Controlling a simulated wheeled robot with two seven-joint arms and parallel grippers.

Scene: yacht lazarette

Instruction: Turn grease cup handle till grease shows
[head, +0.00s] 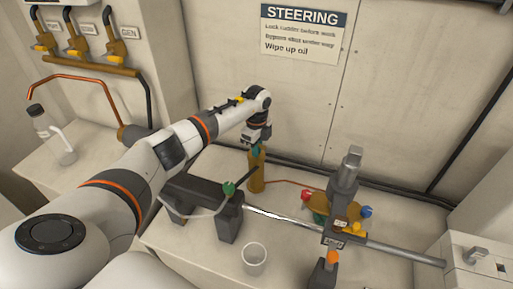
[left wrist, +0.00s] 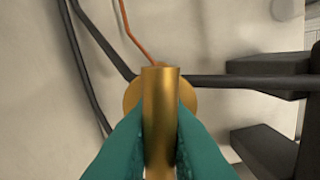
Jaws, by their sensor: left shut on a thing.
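The brass grease cup (head: 256,174) stands upright on the bench behind the steering cylinder, with a thin copper pipe leading right from its side. My left gripper (head: 257,149) comes down on it from above, its teal fingertips at the cup's top. In the left wrist view, the teal fingers (left wrist: 160,135) are shut on the brass handle (left wrist: 160,85), one on each side. The round brass cup body (left wrist: 132,97) shows partly behind the handle. I see no grease in either view; the handle and fingers hide part of the cup. My right gripper is not in view.
A dark cylinder with a steel rod (head: 390,247) crosses the bench in front of the cup. A valve assembly (head: 340,205) with coloured knobs stands right. A white cup (head: 254,259) is in front, a bottle (head: 39,119) and jug (head: 62,148) far left. The steering sign (head: 303,34) hangs behind.

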